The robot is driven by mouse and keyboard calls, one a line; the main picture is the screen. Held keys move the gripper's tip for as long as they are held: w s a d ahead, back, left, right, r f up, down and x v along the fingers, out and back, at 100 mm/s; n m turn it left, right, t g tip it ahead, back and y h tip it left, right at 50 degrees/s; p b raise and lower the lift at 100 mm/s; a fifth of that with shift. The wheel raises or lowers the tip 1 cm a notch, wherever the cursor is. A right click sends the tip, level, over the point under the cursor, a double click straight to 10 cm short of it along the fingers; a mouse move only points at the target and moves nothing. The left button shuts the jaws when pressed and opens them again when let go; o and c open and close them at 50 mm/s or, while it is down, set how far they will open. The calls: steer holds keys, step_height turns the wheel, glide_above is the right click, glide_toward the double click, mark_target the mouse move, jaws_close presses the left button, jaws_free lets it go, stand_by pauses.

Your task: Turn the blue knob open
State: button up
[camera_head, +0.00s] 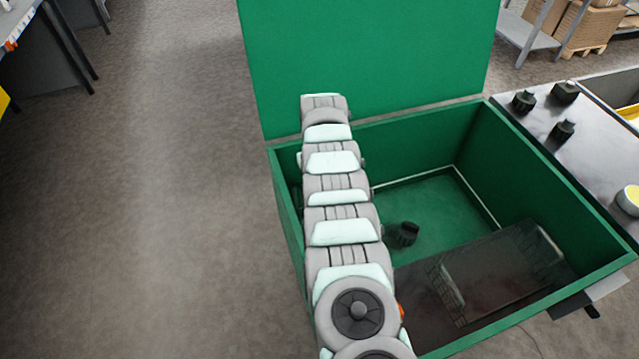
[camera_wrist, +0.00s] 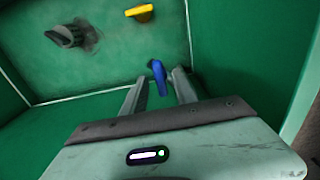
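The blue knob (camera_wrist: 158,78) shows in the wrist view as a narrow handle, near the green floor of the box. My gripper (camera_wrist: 160,76) is open, with one finger on each side of the knob and a small gap visible on both sides. How far down the fingers reach along the knob I cannot tell. In the head view my arm stretches over the left part of the green box (camera_head: 545,165) and hides both the gripper and the blue knob.
In the wrist view, a yellow knob (camera_wrist: 140,12) and a black knob (camera_wrist: 66,36) sit on the green floor beyond the gripper. A dark see-through panel (camera_head: 500,275) lies at the box's near right. The green box walls (camera_wrist: 250,40) stand close around my gripper.

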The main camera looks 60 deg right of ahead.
step_height(320, 180, up, 11)
steer(key=p, duration=0.3)
steer(key=shift+f, duration=0.2)
steer(key=shift+r+p, duration=0.1)
steer(key=shift+p, duration=0.2)
